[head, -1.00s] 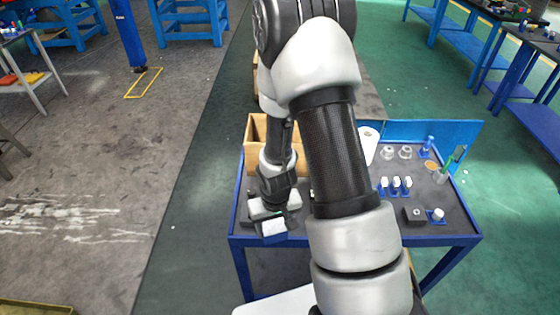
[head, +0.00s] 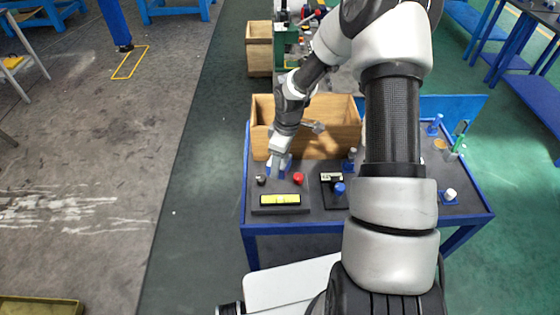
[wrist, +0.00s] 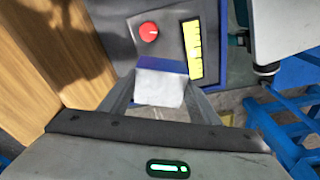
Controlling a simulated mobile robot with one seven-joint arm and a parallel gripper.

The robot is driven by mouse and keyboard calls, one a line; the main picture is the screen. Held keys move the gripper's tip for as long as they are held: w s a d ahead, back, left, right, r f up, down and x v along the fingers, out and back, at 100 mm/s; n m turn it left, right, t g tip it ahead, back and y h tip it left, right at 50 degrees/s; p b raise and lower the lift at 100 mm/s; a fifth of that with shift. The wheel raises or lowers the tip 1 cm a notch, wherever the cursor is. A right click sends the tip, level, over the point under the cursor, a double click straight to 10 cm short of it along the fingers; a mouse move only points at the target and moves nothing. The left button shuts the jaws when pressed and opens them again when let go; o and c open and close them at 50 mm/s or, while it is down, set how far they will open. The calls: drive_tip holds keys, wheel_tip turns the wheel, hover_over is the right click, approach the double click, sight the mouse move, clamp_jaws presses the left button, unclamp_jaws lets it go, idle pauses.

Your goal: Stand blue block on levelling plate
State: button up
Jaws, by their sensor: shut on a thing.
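My gripper (head: 278,168) is shut on the blue block (wrist: 160,84), which shows a white face and a blue band between the fingers in the wrist view. In the head view the block is small and partly hidden by the fingers. The gripper is over the left part of the table, just behind a dark plate with a yellow level vial (head: 280,200), a red knob (head: 298,178) and a black knob (head: 261,180). The vial and red knob also show beyond the block in the wrist view. I cannot tell whether the block touches the surface.
A wooden box (head: 335,145) stands close behind the gripper. To the right is a black fixture with a blue peg (head: 339,188). My arm hides the table's middle.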

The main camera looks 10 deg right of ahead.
drive_tip(key=shift+w+f+b, duration=0.1)
drive_tip(key=shift+f+b, duration=1.9)
drive_tip(key=shift+f, duration=1.2)
drive_tip(key=shift+f+b, duration=0.45)
drive_tip(key=shift+f, duration=0.1)
drive_tip(key=o, duration=1.6)
drive_tip(key=shift+c, duration=0.2)
drive_tip(key=shift+s+f, duration=0.1)
drive_tip(key=shift+s, duration=0.15)
